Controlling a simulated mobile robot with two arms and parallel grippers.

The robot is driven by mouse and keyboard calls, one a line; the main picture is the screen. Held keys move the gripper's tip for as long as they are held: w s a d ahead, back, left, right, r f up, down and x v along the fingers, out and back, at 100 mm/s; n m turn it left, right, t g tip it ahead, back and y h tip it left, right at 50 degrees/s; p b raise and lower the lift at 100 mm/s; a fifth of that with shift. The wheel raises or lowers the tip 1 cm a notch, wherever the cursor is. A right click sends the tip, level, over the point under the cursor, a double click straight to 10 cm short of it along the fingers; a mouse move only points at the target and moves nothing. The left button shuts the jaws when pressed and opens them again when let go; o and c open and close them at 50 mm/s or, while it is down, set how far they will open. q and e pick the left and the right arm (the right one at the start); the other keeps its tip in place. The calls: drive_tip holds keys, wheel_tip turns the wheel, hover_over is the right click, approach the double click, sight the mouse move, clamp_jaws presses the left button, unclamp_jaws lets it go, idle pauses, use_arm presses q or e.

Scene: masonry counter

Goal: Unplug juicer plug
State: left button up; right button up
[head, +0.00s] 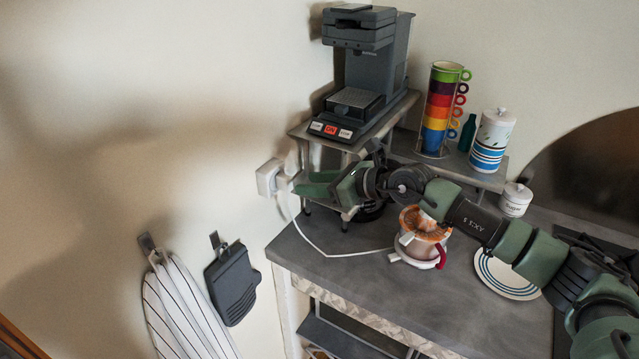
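The juicer plug (268,178) is a white block at the wall outlet, left of the counter shelf. A white cord (330,254) hangs from it and runs over the counter to the juicer (424,226), which has an orange ribbed top, a pale body and a red handle. My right gripper (306,184) reaches in from the right, in front of the shelf's left end. Its two green fingers look parted and point left toward the plug. I see a small gap between fingertips and plug, and nothing between the fingers. My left gripper is not in view.
A dark grey coffee machine (372,50) stands on the metal shelf (487,178) above my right gripper. Stacked coloured cups (440,105), a bottle (467,133) and a canister (491,140) stand there too. A sugar jar (515,200) and striped plate (507,274) are at right.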

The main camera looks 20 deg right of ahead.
sight(291, 185)
drive_tip(key=shift+b+x, duration=1)
drive_tip(key=shift+x, duration=2.4)
clamp_jaws()
drive_tip(key=shift+r, duration=0.1)
drive_tip(key=shift+s, duration=0.15)
idle(1.0)
drive_tip(key=shift+s+d, duration=0.6)
drive_tip(key=shift+s, duration=0.05)
drive_tip(key=shift+s+d, duration=0.1)
drive_tip(key=shift+s, duration=0.1)
